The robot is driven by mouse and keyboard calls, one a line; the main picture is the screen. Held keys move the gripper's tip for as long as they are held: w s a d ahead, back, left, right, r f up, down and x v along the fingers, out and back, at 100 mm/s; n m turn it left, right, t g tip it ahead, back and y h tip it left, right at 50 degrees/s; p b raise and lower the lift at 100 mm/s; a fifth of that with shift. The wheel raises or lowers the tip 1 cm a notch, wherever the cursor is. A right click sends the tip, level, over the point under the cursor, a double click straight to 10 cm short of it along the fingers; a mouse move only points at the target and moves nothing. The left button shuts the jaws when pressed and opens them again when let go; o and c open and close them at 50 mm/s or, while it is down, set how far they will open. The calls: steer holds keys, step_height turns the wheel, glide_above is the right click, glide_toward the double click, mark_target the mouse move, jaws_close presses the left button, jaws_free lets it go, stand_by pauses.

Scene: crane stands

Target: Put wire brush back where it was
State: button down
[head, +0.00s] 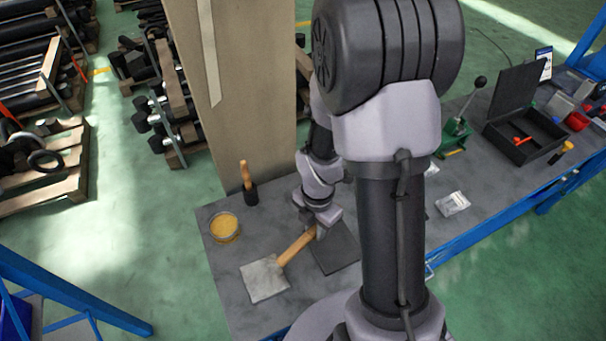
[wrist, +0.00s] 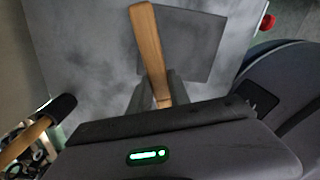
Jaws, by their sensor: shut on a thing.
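My gripper (head: 318,229) is shut on a wooden-handled tool that I take to be the wire brush (head: 297,246). Its bristles cannot be made out. In the head view the handle slants down to the left, its lower end overlapping the light grey square (head: 262,284). A dark square mat (head: 338,250) lies right beside and below the gripper. In the wrist view the brush handle (wrist: 148,45) stands between the fingers (wrist: 158,92) and crosses the left edge of the dark mat (wrist: 200,42). I cannot tell whether the brush touches the bench.
An open tin with yellow contents (head: 224,227) and a mallet with its handle up (head: 249,178) stand at the bench's left end. A green lever press (head: 458,128), an open black case (head: 520,135) and a small packet (head: 452,203) are to the right. My arm hides the middle.

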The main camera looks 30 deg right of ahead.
steer(key=shift+w, duration=0.25)
steer(key=w, duration=0.4)
steer(key=w+f+b, duration=0.1)
steer(key=w, duration=0.8)
steer(key=shift+w+f, duration=0.2)
steer(key=shift+w, duration=0.05)
steer(key=shift+w+f+b, duration=0.25)
steer(key=shift+f+b, duration=0.2)
steer(key=shift+f, duration=0.45)
steer(key=shift+w+f+b, duration=0.25)
steer(key=shift+f+b, duration=0.2)
steer(key=shift+f, duration=0.4)
steer(key=shift+s, duration=0.1)
steer(key=shift+f, duration=0.15)
steer(key=c, duration=1.2)
jaws_free()
